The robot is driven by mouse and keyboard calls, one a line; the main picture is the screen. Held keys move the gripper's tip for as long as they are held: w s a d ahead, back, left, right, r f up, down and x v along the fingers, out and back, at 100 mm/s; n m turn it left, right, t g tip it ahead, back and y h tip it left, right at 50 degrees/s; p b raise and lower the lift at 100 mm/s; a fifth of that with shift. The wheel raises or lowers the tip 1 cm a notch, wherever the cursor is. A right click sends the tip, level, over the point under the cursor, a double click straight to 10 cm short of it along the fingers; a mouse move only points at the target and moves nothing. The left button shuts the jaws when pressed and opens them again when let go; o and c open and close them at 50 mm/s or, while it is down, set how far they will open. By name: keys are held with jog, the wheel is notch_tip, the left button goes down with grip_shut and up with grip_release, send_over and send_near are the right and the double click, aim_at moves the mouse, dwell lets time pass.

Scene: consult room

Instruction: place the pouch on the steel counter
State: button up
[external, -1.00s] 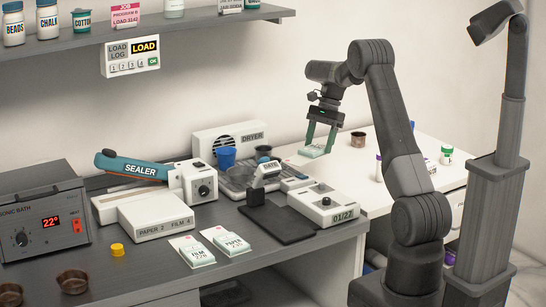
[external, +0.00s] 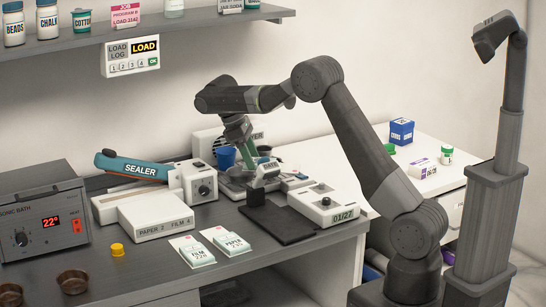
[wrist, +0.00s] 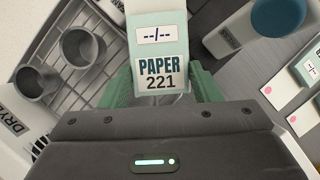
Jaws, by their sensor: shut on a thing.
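My gripper (wrist: 160,88) is shut on a white and pale green pouch (wrist: 160,40) marked PAPER 221, with a blank date field. The pouch shows clearly between the green fingers in the wrist view. In the external view my gripper (external: 246,158) is low over the back of the grey counter (external: 120,262), near the DRYER and behind the DATE stamp. The pouch is mostly hidden there. I cannot tell whether it touches anything below. Two other pouches, FILM (external: 193,251) and PAPER (external: 227,241), lie flat near the counter's front.
The drying rack (wrist: 88,45) holds grey cups beside my gripper. The blue-handled sealer (external: 140,168), a PAPER/FILM box (external: 157,217), a dark pad (external: 280,222) and a 01/27 device (external: 325,205) crowd the counter. Bare surface shows at the front. A white counter (external: 400,150) stands right.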

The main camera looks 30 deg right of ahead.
jog(key=s+a+n+t, duration=0.1)
jog(key=a+n, duration=0.2)
jog(key=a, duration=0.2)
jog(key=s+a+n+t+b, duration=0.1)
jog(key=s+a+n, duration=0.1)
jog(key=a+n, duration=0.2)
jog(key=s+a+n+t+b, duration=0.1)
jog(key=s+a+n+t, duration=0.1)
jog(key=a, duration=0.4)
jog(key=shift+n+h, duration=0.4)
jog(key=shift+n, duration=0.3)
jog(key=n+t+y+b, duration=0.4)
jog(key=n, duration=1.2)
send_over(163, 268)
jog(key=shift+y, duration=0.3)
jog(key=f, duration=0.2)
jog(key=s+f, duration=0.1)
jog(key=f, duration=0.2)
jog(key=shift+s+f+b, duration=0.1)
jog(key=shift+f+b, duration=0.2)
jog(key=shift+g, duration=0.3)
notch_tip(163, 268, down, 4)
jog(key=shift+f, duration=0.2)
jog(key=o, duration=1.2)
jog(key=shift+r, duration=0.15)
jog(key=v, duration=1.1)
jog(key=shift+s+d+r, duration=0.1)
jog(key=shift+s+r, duration=0.15)
jog(key=shift+r, duration=0.1)
